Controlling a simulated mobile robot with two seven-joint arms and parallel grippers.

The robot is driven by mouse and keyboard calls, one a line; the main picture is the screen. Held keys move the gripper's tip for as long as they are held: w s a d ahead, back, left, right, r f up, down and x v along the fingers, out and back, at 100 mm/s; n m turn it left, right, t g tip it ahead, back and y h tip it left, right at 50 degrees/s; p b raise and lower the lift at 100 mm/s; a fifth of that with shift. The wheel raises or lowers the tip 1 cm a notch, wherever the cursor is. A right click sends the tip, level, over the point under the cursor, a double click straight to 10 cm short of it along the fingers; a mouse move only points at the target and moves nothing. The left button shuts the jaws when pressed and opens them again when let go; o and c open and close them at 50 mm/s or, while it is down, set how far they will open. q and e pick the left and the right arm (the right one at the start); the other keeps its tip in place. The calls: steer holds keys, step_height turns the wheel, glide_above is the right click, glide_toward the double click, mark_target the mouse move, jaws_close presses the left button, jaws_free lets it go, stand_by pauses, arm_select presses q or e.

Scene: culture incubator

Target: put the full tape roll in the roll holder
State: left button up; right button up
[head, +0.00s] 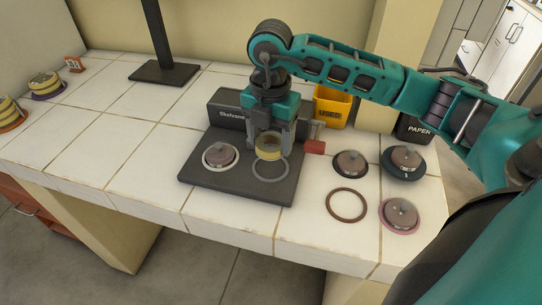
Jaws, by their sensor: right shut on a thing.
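My right gripper (269,148) is shut on a tan-yellow tape roll (268,153), with a finger on either side of it. The roll is over the right side of a dark device (228,194) labelled "Skelvane", which looks like the roll holder. A pale grey ring (270,179) shows on its base just below the roll. I cannot tell whether the roll touches the device. On the device's left side, a greyish-pink domed piece (219,154) sits inside a white ring. My left gripper is not in view.
Right of the device are domed pieces on a black ring (350,162), a dark disc (404,161) and a pink ring (400,213), plus an empty brown ring (346,205). A yellow "USED" bin (331,108) stands behind. Yellowish rolls (45,83) stand far left. The left-middle tiles are clear.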

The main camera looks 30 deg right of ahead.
mark_target(271, 168)
steer(key=shift+f, duration=2.8)
steer(key=shift+f, duration=0.15)
steer(key=o, duration=1)
steer(key=shift+o, duration=0.2)
step_height(271, 168, up, 12)
steer(key=shift+r, duration=0.2)
